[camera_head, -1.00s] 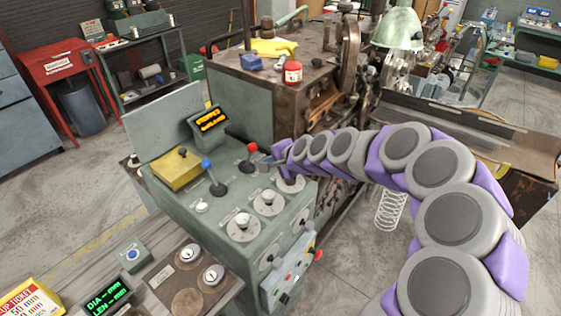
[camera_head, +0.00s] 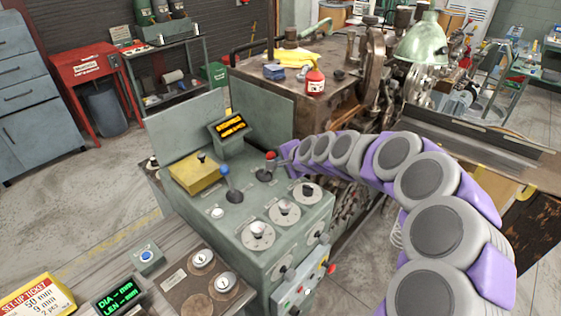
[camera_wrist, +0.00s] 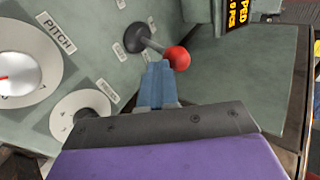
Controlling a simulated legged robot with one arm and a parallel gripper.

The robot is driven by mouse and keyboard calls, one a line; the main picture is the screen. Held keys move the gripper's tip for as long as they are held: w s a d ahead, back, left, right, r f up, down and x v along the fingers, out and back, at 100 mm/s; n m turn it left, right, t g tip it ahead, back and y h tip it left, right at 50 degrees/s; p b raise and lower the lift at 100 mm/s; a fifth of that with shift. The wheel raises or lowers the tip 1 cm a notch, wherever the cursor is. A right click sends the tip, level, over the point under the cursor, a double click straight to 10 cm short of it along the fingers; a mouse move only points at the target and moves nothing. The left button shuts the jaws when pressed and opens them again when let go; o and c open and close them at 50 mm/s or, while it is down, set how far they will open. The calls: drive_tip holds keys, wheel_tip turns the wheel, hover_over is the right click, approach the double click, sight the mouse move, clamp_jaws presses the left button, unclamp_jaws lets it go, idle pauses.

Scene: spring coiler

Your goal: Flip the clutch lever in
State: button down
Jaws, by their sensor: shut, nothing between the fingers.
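A lever with a red ball knob (camera_head: 270,155) stands on the sloped top of the green control panel (camera_head: 240,206). In the wrist view the red knob (camera_wrist: 178,57) sits on a short dark stem that leans from a round black base. My gripper (camera_head: 281,158) is just right of this lever in the head view. In the wrist view my shut, empty gripper (camera_wrist: 158,68) has its blue fingertips close beside the knob and stem. I cannot tell whether they touch. A second lever with a blue knob (camera_head: 224,170) stands to the left. The labels near the red lever are too small to read.
Several dials lie near the red lever, including the pitch dial (camera_wrist: 18,78) and a smaller knob (camera_wrist: 82,115). The large machine (camera_head: 300,99) is behind the panel.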

sight(270, 153)
drive_tip(key=shift+r, duration=0.2)
drive_tip(key=r+p, duration=0.1)
drive_tip(key=p, duration=0.2)
drive_tip(key=w+a+g+h+p, duration=0.1)
drive_tip(key=p, duration=0.3)
drive_tip(key=shift+w+a+r, duration=0.15)
drive_tip(key=shift+a+r, duration=0.15)
drive_tip(key=shift+r, duration=0.1)
drive_tip(key=a+h+p, duration=0.1)
drive_tip(key=p, duration=0.2)
drive_tip(key=w+g+p, duration=0.1)
drive_tip(key=p, duration=0.2)
drive_tip(key=shift+w+a+r+h, duration=0.2)
drive_tip(key=shift+a+r+h, duration=0.1)
drive_tip(key=shift+a+h, duration=0.1)
drive_tip(key=w+a+p, duration=0.1)
drive_tip(key=p, duration=0.1)
drive_tip(key=w+a+g+h+p, duration=0.1)
drive_tip(key=p, duration=0.1)
drive_tip(key=w+a+g+h+p, duration=0.1)
drive_tip(key=a+p, duration=0.1)
drive_tip(key=shift+n, duration=0.3)
drive_tip(key=shift+w+a+r, duration=0.1)
drive_tip(key=shift+w+r, duration=0.05)
drive_tip(key=shift+a, duration=0.1)
